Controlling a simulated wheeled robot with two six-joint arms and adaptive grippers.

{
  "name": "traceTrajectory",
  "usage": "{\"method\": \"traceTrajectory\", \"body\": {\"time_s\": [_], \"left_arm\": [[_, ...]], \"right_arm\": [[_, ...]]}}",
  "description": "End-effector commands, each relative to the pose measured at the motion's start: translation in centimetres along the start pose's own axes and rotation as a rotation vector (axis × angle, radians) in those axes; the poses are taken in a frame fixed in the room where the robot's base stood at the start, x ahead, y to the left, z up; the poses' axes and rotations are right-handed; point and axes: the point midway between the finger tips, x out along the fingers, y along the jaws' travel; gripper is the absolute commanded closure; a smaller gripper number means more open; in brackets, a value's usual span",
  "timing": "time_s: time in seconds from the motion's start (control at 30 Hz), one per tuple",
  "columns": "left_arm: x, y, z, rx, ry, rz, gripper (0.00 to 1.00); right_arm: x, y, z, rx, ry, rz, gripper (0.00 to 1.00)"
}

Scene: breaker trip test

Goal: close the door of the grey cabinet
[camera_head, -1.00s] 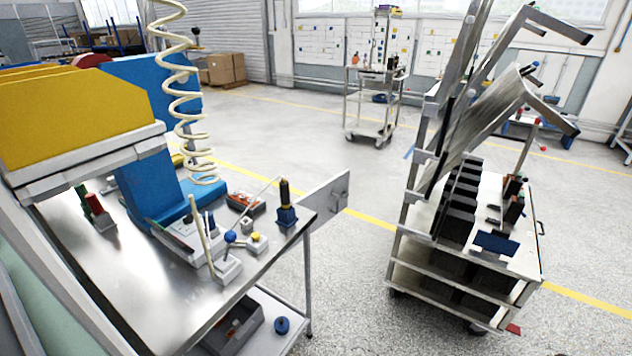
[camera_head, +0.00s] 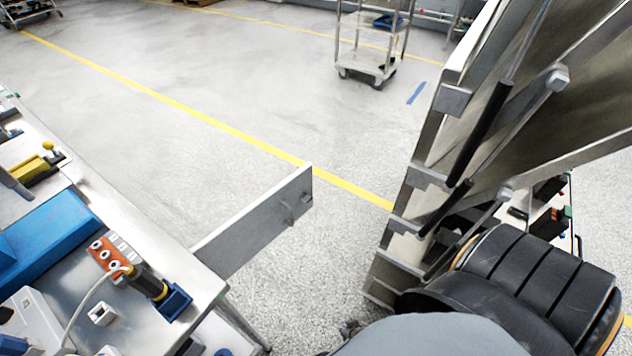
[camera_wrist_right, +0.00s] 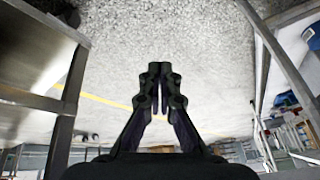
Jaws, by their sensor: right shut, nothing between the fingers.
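A flat grey panel with a small handle, which looks like the cabinet door (camera_head: 255,222), stands swung out past the end of the workbench in the head view. The cabinet body behind it is hidden by the bench. My right gripper (camera_wrist_right: 159,75) is shut and empty in the wrist view, its fingertips together over the floor. In the head view, my right arm fills the lower right, and only a small dark part of its gripper shows at the bottom. It is apart from the door. I cannot make out the door in the wrist view. My left gripper is not in view.
A workbench (camera_head: 150,255) with a blue holder (camera_head: 172,300) and small parts is at left. A tall metal rack (camera_head: 405,215) stands close on the right, near my right arm. Bare floor lies between and beyond. A small cart (camera_head: 368,62) stands far back.

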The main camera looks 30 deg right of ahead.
Motion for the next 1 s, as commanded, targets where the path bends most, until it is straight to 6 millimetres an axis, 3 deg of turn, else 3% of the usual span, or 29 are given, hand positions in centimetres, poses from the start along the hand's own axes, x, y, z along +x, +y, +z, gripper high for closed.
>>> {"method": "traceTrajectory", "body": {"time_s": [0.03, 0.13, 0.2, 0.3, 0.4, 0.53, 0.77, 1.0], "left_arm": [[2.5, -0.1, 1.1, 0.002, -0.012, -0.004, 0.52], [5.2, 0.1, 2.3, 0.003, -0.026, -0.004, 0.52], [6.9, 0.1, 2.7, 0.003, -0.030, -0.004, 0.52], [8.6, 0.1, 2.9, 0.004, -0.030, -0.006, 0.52], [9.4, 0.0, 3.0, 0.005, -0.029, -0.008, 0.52], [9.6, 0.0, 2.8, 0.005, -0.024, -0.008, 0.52], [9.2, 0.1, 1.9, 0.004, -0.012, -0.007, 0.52], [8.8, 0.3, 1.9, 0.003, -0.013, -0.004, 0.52]], "right_arm": [[1.7, -2.8, -4.7, 0.144, 0.153, -0.058, 1.00], [-0.1, -6.7, -16.5, 0.516, 0.495, -0.206, 1.00], [-3.6, -7.5, -23.7, 0.791, 0.720, -0.324, 1.00], [-9.3, -6.3, -30.2, 1.125, 0.962, -0.474, 1.00], [-13.6, -4.6, -33.2, 1.346, 1.108, -0.577, 1.00], [-15.9, -3.5, -34.4, 1.463, 1.178, -0.632, 1.00], [-15.9, -3.1, -35.6, 1.464, 1.182, -0.637, 1.00], [-14.1, -1.6, -39.9, 1.460, 1.182, -0.636, 1.00]]}}
